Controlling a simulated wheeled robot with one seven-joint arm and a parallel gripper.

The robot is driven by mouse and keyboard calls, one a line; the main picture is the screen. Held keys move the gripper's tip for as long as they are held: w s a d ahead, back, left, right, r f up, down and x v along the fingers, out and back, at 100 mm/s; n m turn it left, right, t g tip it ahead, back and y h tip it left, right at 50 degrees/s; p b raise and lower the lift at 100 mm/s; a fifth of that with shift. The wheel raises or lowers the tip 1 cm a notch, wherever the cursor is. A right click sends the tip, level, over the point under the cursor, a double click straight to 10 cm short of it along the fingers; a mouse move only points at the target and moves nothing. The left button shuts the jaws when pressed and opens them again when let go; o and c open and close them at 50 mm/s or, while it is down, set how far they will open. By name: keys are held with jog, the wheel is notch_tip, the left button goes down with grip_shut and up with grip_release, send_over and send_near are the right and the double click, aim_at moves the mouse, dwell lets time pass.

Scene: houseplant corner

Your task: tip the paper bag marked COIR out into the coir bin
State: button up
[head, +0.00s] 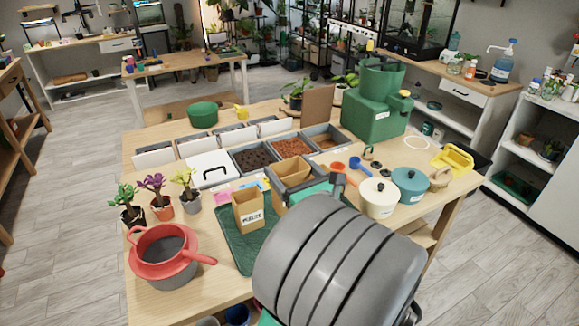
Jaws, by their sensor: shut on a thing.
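A brown paper bag (293,171) stands at the front of the bin row, its marking not visible from here. My gripper (295,188) is around this bag and shut on it; my large grey arm link hides part of the grip. A second open paper bag (247,205) stands upright on the green mat, with a printed label too small to read surely. Behind the held bag is a bin of reddish-brown fill (298,148), which looks like coir, though I see no readable label. The held bag looks close to upright and is apart from that fill.
Bins of dark soil (254,158) and brown fill (323,137) flank the reddish one. A white lid (208,173) lies left. Potted plants (156,197) and a red pot (165,252) stand front left. Cream (379,198) and teal (410,184) canisters stand right, near a green box (374,118).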

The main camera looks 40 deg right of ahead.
notch_tip(320, 180, up, 5)
jog(key=p, duration=0.5)
jog(key=shift+r+p, duration=0.1)
jog(key=shift+p, duration=0.2)
